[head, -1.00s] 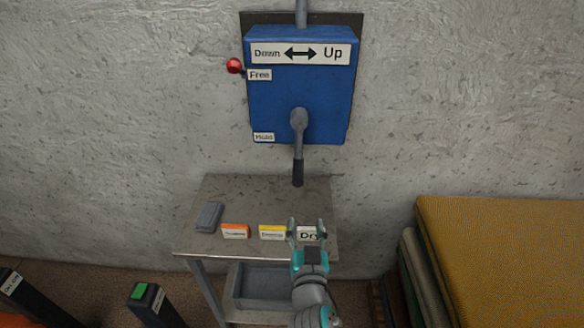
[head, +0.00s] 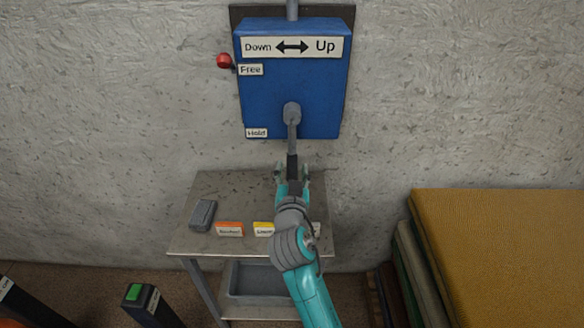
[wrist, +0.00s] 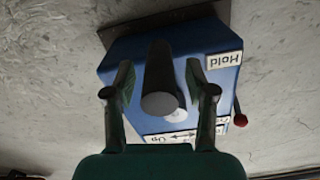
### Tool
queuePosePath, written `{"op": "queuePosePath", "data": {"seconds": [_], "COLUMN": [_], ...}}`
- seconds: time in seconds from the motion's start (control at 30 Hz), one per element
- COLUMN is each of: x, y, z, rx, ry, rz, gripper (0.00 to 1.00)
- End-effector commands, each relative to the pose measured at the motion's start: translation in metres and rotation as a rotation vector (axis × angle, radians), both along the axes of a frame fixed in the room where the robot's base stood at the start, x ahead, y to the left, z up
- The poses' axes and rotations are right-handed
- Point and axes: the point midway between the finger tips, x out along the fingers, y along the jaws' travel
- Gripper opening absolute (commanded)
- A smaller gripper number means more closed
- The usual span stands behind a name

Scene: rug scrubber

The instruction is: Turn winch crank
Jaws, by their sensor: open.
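The blue winch box (head: 318,88) hangs on the wall with a "Down ↔ Up" label on top. Its grey crank arm (head: 292,122) hangs straight down from the hub and ends in a dark handle (head: 292,166). My gripper (head: 292,172) is at the handle's lower end, fingers open on either side of it. In the wrist view the handle (wrist: 159,90) points toward the camera between my two open fingers (wrist: 160,85), with gaps on both sides. A red-knobbed lever (head: 223,61) is at the box's left side, beside the "Free" label.
A metal table (head: 190,235) stands below the box, with a grey block (head: 203,213) and coloured labelled cards, one orange (head: 230,229). A grey bin (head: 255,280) is on its lower shelf. Stacked rugs (head: 500,250) fill the right. A post with a green button (head: 134,292) stands lower left.

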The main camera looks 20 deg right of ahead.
Motion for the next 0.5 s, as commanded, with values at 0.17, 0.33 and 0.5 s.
{"op": "queuePosePath", "data": {"seconds": [0.17,0.33,0.5], "x": [0.0117,0.0135,0.0132], "y": [-0.0044,-0.0048,-0.0046], "z": [0.0002,0.0000,-0.0001], "rx": [-0.001,0.000,0.000], "ry": [0.000,0.000,0.000], "rz": [-0.001,0.000,0.000], "gripper": [0.56,0.56,0.48]}}
